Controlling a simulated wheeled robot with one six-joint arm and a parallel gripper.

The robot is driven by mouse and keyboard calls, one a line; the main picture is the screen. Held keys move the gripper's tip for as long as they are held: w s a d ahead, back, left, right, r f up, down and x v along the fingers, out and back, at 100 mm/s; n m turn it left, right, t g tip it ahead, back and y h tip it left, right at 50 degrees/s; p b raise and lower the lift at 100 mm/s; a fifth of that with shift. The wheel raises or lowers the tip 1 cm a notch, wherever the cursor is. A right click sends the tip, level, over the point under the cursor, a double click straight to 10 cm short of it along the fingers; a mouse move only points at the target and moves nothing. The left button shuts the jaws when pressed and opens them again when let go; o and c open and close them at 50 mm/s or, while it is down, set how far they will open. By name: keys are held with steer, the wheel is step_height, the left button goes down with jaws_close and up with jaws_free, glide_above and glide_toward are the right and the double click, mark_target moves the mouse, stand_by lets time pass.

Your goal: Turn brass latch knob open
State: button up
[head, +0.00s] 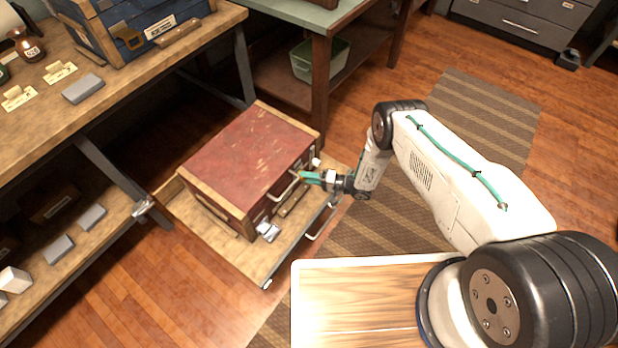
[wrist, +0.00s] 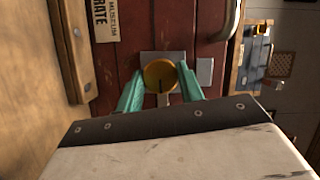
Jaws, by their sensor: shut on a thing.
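A red wooden chest (head: 250,155) with light wood edges sits low on a pulled-out wooden tray. Its red front (wrist: 120,60) fills the wrist view, where a round brass knob (wrist: 159,75) stands on a grey metal plate (wrist: 176,57). My gripper (wrist: 160,90) has its two teal fingers on either side of the knob, closed on it. In the head view my gripper (head: 310,177) reaches the chest's front from the right. The fingertips' contact with the knob is too small to tell there.
The wooden tray (head: 262,262) has a metal handle at its front. A workbench (head: 110,100) stands at the left with a blue case (head: 135,30) on it. A green-topped table (head: 300,12) is behind. The striped rug (head: 480,120) at the right is largely clear.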

steer(key=shift+s+m, duration=0.15)
steer(key=shift+m, duration=0.15)
steer(key=o, duration=1)
steer(key=v, duration=0.7)
steer(key=shift+d, duration=0.4)
